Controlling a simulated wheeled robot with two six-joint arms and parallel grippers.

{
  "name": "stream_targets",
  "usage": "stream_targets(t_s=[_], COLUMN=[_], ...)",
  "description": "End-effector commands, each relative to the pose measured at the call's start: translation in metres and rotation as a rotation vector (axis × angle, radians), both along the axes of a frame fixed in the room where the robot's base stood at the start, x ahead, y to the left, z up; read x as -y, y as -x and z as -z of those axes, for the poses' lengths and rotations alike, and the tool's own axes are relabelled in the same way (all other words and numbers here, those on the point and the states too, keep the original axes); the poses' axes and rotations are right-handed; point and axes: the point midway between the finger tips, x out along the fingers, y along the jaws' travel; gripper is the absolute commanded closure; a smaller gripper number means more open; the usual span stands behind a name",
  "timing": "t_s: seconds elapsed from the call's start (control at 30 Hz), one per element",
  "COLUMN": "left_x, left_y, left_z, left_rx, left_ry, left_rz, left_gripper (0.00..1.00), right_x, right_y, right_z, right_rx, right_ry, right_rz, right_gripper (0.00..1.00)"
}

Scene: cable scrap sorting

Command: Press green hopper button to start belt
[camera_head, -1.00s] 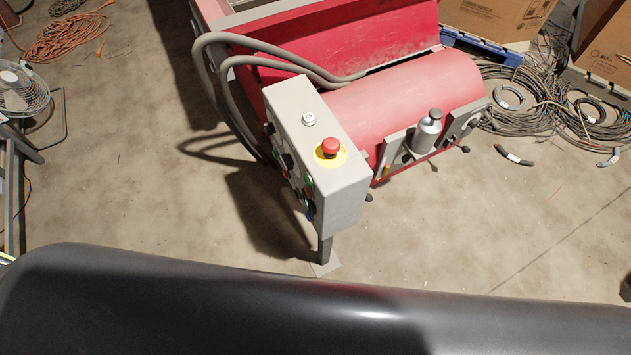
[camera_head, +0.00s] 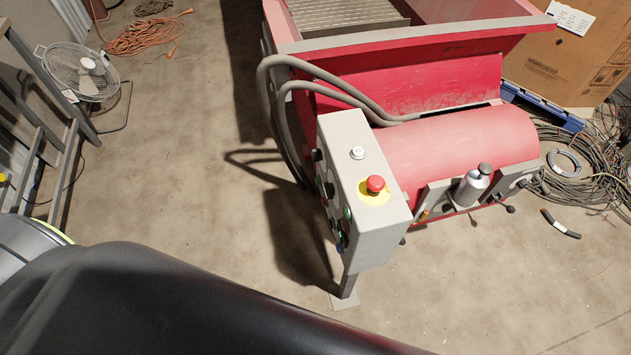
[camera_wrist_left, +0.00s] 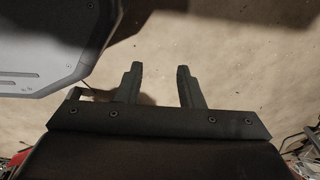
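A grey control box (camera_head: 385,240) stands on a post in front of the red hopper machine (camera_head: 420,65). Its top carries a red emergency stop (camera_head: 375,184) on a yellow disc and a small white button (camera_head: 357,153). Its left side face is seen at a steep angle and holds several knobs and buttons, with a green button (camera_head: 347,213) partly visible near the front edge. My left gripper (camera_wrist_left: 158,70) shows in the left wrist view with its two fingers apart and nothing between them, above bare floor. Neither gripper shows in the head view.
My dark arm link covers the bottom left of the head view. Thick grey hoses (camera_head: 268,110) loop beside the box. A metal canister (camera_head: 472,187) stands at the machine's front. A fan (camera_head: 85,70) is at left. Concrete floor (camera_head: 190,175) left of the box is clear.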

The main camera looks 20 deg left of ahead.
Motion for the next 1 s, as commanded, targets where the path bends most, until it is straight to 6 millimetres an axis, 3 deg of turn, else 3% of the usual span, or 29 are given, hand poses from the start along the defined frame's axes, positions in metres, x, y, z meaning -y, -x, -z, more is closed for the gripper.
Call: stream_targets(t_s=[0.03, 0.27, 1.0], left_x=[0.0001, 0.0001, 0.0000], left_y=[0.0001, 0.0003, 0.0007], left_z=[0.0000, 0.0000, 0.0001], left_rx=[0.000, -0.001, -0.002], left_ry=[0.000, 0.000, 0.000], left_rz=[0.000, 0.000, 0.000], left_gripper=[0.73, 1.00, 1.00], right_x=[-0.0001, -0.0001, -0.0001], right_y=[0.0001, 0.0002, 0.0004], right_z=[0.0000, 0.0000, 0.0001], right_rx=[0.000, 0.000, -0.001], right_ry=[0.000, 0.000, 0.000], right_rz=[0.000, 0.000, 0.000], right_gripper=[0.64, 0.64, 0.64])
